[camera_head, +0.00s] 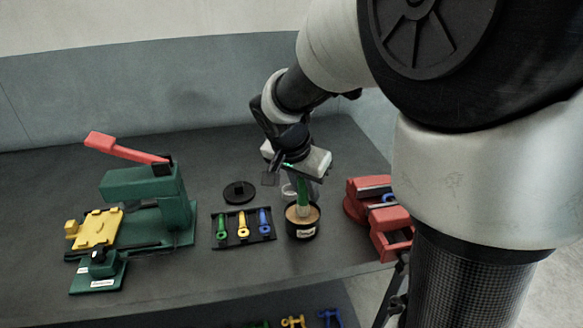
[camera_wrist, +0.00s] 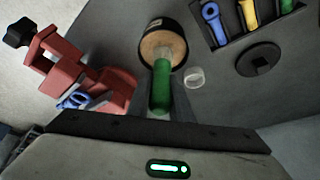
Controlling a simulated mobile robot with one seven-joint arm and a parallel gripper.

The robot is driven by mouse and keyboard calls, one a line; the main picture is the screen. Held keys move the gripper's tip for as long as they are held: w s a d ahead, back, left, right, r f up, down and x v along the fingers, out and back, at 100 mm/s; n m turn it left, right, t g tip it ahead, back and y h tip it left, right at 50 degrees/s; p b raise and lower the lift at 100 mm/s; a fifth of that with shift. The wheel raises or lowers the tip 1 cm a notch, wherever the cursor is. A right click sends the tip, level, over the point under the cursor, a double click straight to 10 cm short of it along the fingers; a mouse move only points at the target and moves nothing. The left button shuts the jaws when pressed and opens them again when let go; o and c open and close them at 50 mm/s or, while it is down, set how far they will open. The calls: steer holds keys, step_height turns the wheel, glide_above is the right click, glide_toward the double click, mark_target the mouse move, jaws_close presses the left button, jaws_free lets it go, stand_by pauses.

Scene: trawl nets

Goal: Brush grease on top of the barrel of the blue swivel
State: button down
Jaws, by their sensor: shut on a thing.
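My gripper (camera_head: 304,182) is shut on the green handle of a brush (camera_wrist: 161,88). The brush points down into a black grease pot (camera_head: 302,232) with tan contents; its lower end is at the contents, but I cannot tell how deep. The pot (camera_wrist: 150,27) also shows in the wrist view. A blue piece (camera_head: 388,198) sits in the red vise to the right of the pot; the wrist view shows it (camera_wrist: 74,101) partly between the jaws. Another blue piece (camera_head: 264,222) lies in the black tray. I cannot tell for certain which blue piece is the swivel.
The black tray (camera_head: 231,240) also holds a green and a yellow piece. A black disc (camera_head: 239,192) and a small clear ring (camera_wrist: 194,77) lie nearby. The red vise (camera_head: 391,222) stands at the right edge. A green press (camera_head: 150,200) with a red lever stands at left.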

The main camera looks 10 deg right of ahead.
steer(key=shift+f+b, duration=0.6)
steer(key=shift+b, duration=0.25)
stand_by(2.1)
step_height(320, 180, up, 7)
steer(key=p, duration=0.4)
stand_by(0.4)
stand_by(0.5)
